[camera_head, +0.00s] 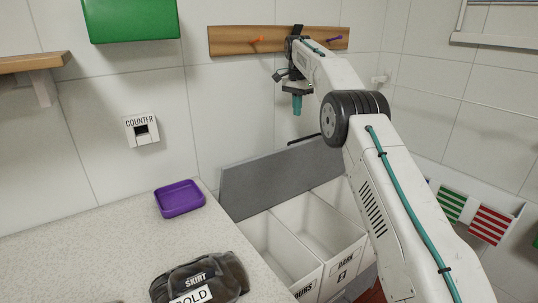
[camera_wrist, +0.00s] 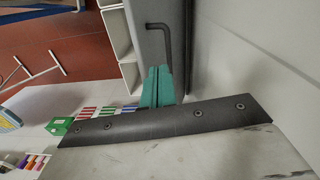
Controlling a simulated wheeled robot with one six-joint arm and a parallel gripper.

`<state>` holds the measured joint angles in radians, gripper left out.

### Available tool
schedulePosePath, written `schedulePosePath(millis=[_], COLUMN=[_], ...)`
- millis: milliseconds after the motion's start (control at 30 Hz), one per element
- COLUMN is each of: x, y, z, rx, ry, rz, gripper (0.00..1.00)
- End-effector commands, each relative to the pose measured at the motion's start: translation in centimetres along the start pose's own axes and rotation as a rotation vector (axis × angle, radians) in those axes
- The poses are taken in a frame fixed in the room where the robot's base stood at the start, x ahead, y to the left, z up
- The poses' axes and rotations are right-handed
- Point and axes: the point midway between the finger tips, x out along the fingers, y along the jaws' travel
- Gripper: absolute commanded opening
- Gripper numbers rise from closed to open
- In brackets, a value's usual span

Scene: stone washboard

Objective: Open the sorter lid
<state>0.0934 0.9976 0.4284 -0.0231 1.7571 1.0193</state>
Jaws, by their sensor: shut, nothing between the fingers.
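The sorter (camera_head: 299,240) stands beside the counter, with white compartments; one label reads DARK. Its grey lid (camera_head: 262,182) is raised, leaning back toward the tiled wall, and the compartments are uncovered. In the wrist view the lid (camera_wrist: 147,50) has a dark bent bar handle (camera_wrist: 168,38) on it. My gripper (camera_head: 297,112) is above the lid near the wall, apart from it. In the wrist view its teal fingers (camera_wrist: 157,72) are shut together with nothing between them, pointing toward the handle with a gap visible. My arm hides the sorter's right part.
A purple tray (camera_head: 180,199) and a dark folded skirt bundle (camera_head: 199,277) lie on the speckled counter (camera_head: 90,255). A wooden peg rail (camera_head: 232,40) is on the wall behind my gripper. A white bin with striped cloths (camera_head: 470,215) stands at right.

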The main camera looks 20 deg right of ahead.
Motion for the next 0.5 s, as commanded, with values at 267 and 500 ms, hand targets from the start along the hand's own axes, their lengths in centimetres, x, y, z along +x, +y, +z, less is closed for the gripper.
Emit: schedulePosePath(millis=[267, 500], x=[-8.7, -12.8], y=[6.3, 14.0], z=[5.2, 10.8], rx=[-0.211, -0.393], ry=[0.018, 0.035], rz=[-0.029, -0.049], gripper=[0.00, 0.00])
